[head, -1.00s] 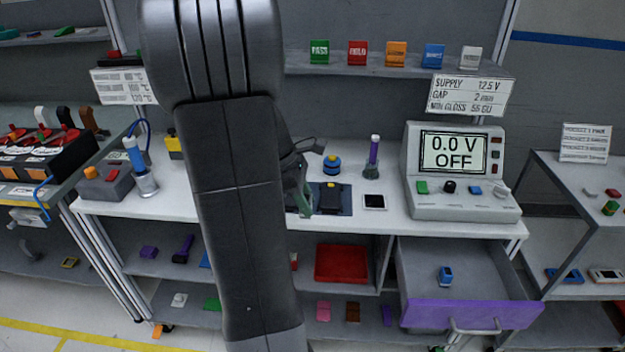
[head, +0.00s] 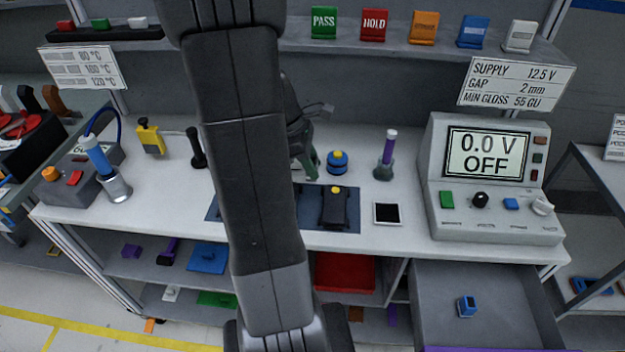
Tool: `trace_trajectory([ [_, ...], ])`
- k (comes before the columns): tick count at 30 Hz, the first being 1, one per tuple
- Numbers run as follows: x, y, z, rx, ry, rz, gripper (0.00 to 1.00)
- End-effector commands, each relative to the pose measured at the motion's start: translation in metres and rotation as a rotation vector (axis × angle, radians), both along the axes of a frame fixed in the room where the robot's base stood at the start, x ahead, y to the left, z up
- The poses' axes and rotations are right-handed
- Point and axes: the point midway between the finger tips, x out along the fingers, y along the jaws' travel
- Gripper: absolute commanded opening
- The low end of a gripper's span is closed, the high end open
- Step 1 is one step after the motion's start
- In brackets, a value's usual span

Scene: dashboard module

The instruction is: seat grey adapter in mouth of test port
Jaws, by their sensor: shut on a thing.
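My gripper (head: 306,163) shows only in part beside my arm, above the bench and near the dark blue mat (head: 350,220). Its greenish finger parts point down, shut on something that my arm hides. I cannot make out the grey adapter in this view. I cannot pick out the test port or its mouth for sure. A black device with a yellow button (head: 335,207) lies on the mat, just right of my arm and below my gripper in the picture. The left and middle of the mat are partly covered by my arm.
A blue round piece with a yellow top (head: 338,162) stands right of my gripper, with a purple-topped tool (head: 386,155) farther right. The power supply (head: 490,185) reads 0.0 V OFF. A drawer (head: 484,300) stands open below, holding a blue item (head: 466,305).

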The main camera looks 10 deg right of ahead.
Motion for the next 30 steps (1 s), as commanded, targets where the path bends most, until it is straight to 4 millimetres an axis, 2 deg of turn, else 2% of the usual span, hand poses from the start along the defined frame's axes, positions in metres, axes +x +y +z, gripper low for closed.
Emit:
trace_trajectory([
  [1,-0.001,0.0,-0.009,-0.001,0.005,0.0,0.09],
  [13,0.0,0.0,-0.055,0.0,0.002,-0.001,0.09],
  [26,0.0,0.0,-0.063,0.0,0.0,0.0,0.09],
  [27,0.0,0.0,-0.063,0.0,0.0,-0.001,0.35],
  [30,0.0,0.0,-0.062,0.0,0.0,-0.001,0.53],
])
